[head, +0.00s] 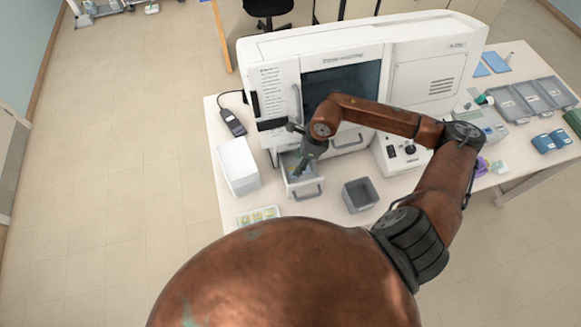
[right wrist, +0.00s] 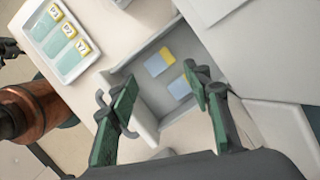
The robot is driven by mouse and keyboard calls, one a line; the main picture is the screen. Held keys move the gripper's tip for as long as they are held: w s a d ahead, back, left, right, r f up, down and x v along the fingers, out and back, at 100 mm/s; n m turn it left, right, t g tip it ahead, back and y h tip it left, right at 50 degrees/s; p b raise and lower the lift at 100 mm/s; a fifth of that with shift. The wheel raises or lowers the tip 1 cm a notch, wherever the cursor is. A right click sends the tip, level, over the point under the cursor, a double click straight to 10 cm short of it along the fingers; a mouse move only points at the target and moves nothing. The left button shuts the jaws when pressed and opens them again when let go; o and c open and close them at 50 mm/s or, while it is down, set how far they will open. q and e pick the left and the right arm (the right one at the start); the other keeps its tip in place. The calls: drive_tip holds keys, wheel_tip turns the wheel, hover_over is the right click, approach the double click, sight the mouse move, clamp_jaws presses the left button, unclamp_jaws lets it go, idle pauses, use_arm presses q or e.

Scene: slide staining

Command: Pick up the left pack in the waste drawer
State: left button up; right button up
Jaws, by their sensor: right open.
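The waste drawer (head: 303,189) is pulled out below the white machine; it also shows in the right wrist view (right wrist: 150,95). Two flat packs with yellow ends lie inside. The left pack (right wrist: 159,63) is the upper one in the right wrist view. The other pack (right wrist: 180,88) lies beside it, partly behind a finger. My right gripper (head: 297,160) points down over the drawer. In the right wrist view its green-padded fingers (right wrist: 163,82) are spread, empty, with both packs between or just beyond them. My left gripper is not identifiable.
A tray of yellow-labelled slides (head: 258,216) stands left of the drawer front. A grey bin (head: 360,195) stands to its right, and a white box (head: 238,166) to its left. The white machine (head: 345,75) rises behind. The drawer walls are close around the packs.

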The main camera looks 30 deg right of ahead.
drive_tip(key=shift+a+f+p, duration=0.3)
drive_tip(key=shift+f+p, duration=0.1)
drive_tip(key=shift+f, duration=0.3)
drive_tip(key=p+x, duration=0.1)
drive_tip(key=x, duration=0.2)
drive_tip(key=shift+w+f+p, duration=0.15)
drive_tip(key=shift+f+p, duration=0.15)
drive_tip(key=shift+p, duration=0.1)
drive_tip(key=shift+f, duration=0.5)
drive_tip(key=c, duration=0.8)
